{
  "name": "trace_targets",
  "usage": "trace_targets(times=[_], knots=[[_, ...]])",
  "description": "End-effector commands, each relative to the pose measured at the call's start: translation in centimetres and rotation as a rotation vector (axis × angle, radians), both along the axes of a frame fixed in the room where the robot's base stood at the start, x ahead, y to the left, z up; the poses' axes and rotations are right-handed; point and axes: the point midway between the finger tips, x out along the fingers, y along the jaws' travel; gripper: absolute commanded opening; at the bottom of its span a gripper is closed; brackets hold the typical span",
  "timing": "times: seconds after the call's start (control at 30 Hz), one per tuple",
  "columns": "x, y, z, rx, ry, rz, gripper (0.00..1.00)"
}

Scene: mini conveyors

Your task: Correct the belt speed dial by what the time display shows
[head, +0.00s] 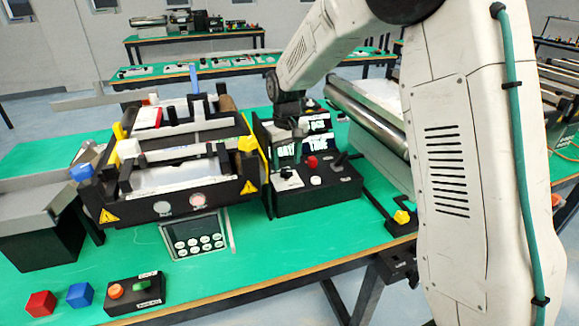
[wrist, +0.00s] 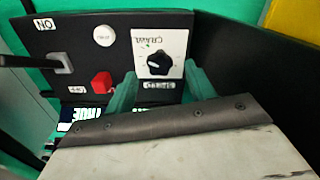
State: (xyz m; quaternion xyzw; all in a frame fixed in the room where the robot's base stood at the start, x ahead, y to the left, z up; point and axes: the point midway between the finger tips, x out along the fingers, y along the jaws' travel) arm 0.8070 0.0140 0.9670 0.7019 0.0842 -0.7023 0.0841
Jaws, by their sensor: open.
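The speed dial (wrist: 154,64) is a black knob on a white plate. The plate reads "CRAWL" upside down in the wrist view; another small label there is hard to read. The dial sits at the left of the black control box (head: 325,197). The time display (head: 318,143) stands behind the box with pale lettering, partly hidden by my gripper; its full reading is unclear. A strip of it also shows in the wrist view (wrist: 88,114). My gripper (wrist: 160,72) is open and empty, its green fingers either side of the dial. Contact cannot be told.
The box also carries a red button (wrist: 101,82), a white button (wrist: 104,36) and a lever (head: 340,160). A mini conveyor (head: 133,208) stands left of the box, a roller (head: 365,113) to its right. Red (head: 40,304) and blue (head: 79,294) blocks lie at front left.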

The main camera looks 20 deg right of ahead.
Motion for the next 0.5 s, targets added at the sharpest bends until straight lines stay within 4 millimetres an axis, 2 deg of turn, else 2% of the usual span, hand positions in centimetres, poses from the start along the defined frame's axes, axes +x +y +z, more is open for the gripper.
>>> trace_targets(times=[0.03, 0.2, 0.5], knots=[[0.0, 0.0, -0.9, 0.0, 0.002, -0.001, 0.54], [0.0, -0.2, -2.6, 0.0, 0.001, -0.002, 0.54], [0.0, -0.4, -3.1, 0.0, 0.0, -0.005, 0.54]])
